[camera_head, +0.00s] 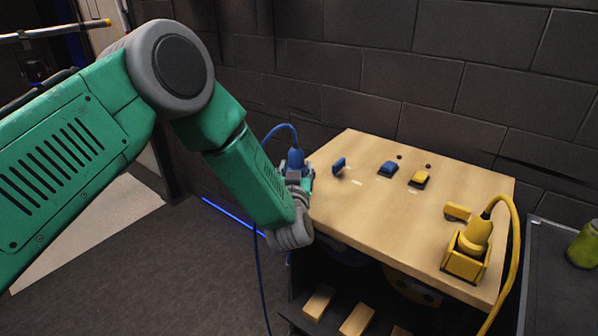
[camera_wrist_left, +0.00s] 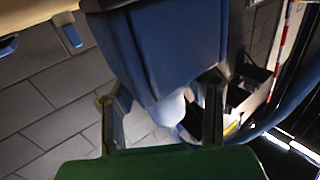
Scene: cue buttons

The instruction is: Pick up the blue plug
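The blue plug (camera_head: 296,158) is at the left edge of the wooden table in the head view, with a blue cable looping from its top. My left gripper (camera_head: 298,180) is around its lower part. In the left wrist view the blue plug (camera_wrist_left: 165,45) fills the upper middle, and the fingers of my left gripper (camera_wrist_left: 160,108) stand on either side of its pale lower end. The fingers look closed onto the plug, though the exact contact is partly hidden. My right gripper is not in view.
On the wooden table (camera_head: 400,235) are a blue piece (camera_head: 338,165), a blue button (camera_head: 388,168), a yellow button (camera_head: 419,179), and a yellow plug (camera_head: 477,235) in a yellow holder (camera_head: 463,265). A green can (camera_head: 584,246) stands at the far right. A dark brick wall is behind.

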